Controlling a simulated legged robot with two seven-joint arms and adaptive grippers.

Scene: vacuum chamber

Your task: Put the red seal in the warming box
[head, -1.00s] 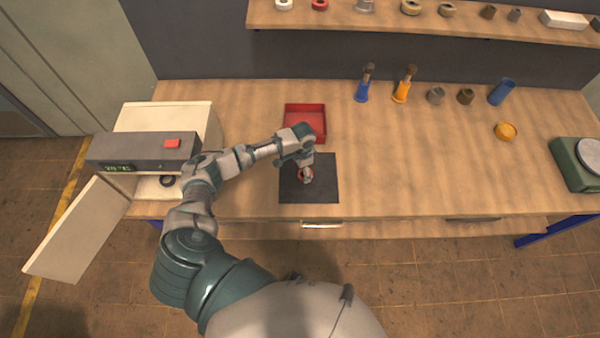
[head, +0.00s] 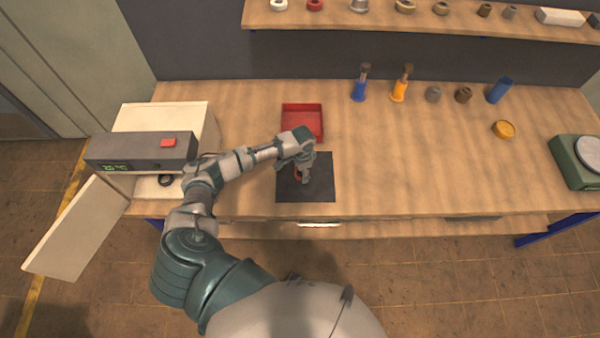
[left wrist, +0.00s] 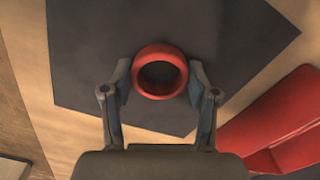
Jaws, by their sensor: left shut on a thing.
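The red seal (left wrist: 160,72) is a thick red ring between the two fingertips of my left gripper (left wrist: 160,78) in the left wrist view. The fingers touch it from both sides and are shut on it. In the head view, my left gripper (head: 302,177) points down over the dark mat (head: 321,190), and the seal (head: 297,173) is partly hidden by the fingers. I cannot tell whether the seal still touches the mat. The warming box (head: 150,150) stands at the left end of the bench with its door (head: 76,228) open. My right gripper is not in view.
A black ring (head: 165,180) lies inside the warming box. A red tray (head: 302,121) stands just behind the mat. Blue (head: 360,88) and orange (head: 401,88) bottles stand further back. A scale (head: 582,160) is at the right. The bench's right-hand front is clear.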

